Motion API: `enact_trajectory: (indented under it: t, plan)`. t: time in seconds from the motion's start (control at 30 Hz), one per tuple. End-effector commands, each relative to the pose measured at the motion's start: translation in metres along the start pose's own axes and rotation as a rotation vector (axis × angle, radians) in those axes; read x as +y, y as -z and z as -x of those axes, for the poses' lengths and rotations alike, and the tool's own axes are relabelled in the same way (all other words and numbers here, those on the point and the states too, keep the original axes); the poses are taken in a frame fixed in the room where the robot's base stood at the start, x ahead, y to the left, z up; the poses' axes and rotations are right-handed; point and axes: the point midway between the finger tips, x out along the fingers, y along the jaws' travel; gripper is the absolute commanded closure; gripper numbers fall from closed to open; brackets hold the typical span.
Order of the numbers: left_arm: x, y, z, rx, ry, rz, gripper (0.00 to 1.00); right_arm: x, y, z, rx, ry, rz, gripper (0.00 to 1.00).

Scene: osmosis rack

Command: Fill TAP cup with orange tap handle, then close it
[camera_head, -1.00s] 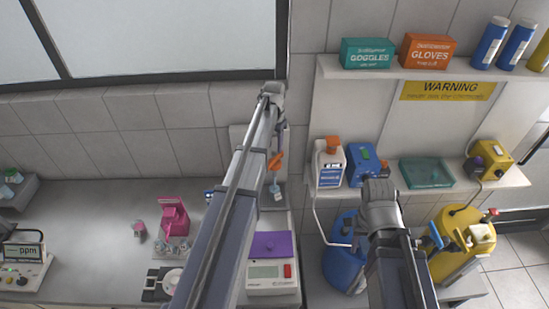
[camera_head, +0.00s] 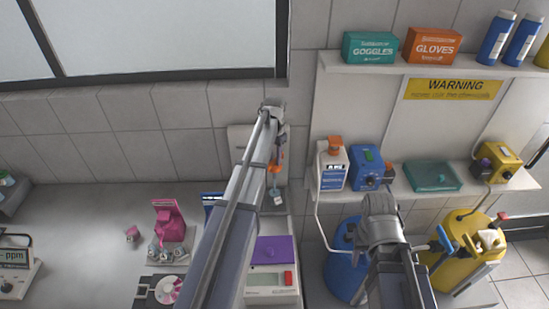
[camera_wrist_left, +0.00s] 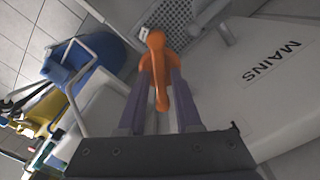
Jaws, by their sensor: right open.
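The orange tap handle (camera_wrist_left: 156,62) shows in the left wrist view between the two fingers of my left gripper (camera_wrist_left: 161,80). The fingers lie on either side of it; whether they press on it is unclear. In the head view the orange (camera_head: 275,167) shows just right of my left arm, near the wall. A small bluish cup with a white label (camera_head: 277,197) stands below it; its lettering and water level are too small to read. My right arm (camera_head: 383,225) comes up from the bottom, but its gripper is hidden.
A purple-topped instrument (camera_head: 272,250) stands in front of the cup. Right of it are a blue tank (camera_head: 343,265), a yellow tank (camera_head: 465,245) and a shelf with a white bottle (camera_head: 333,165). A pink device (camera_head: 168,220) stands left. A white panel marked MAINS (camera_wrist_left: 270,75) is beside my left gripper.

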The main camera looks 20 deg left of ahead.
Motion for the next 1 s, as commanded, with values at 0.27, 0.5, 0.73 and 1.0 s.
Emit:
enact_trajectory:
  t: [0.27, 0.5, 0.73, 1.0]
  plan:
    - [0.0000, 0.0000, -0.0001, 0.000, 0.000, 0.000, 1.00, 0.0000, 0.0000, -0.0001, 0.000, 0.000, 0.000, 0.53]
    - [-0.0001, -0.0001, -0.0001, 0.000, 0.000, 0.000, 1.00, 0.0000, 0.0000, -0.0001, 0.000, 0.000, 0.000, 0.53]
    - [-0.0001, -0.0001, -0.0001, 0.000, 0.000, -0.004, 1.00, 0.0000, 0.0000, -0.0001, 0.000, 0.000, 0.000, 0.53]
    - [0.0000, -0.0001, -0.0001, 0.000, 0.000, -0.096, 1.00, 0.0000, 0.0000, -0.0001, 0.000, 0.000, 0.000, 0.53]
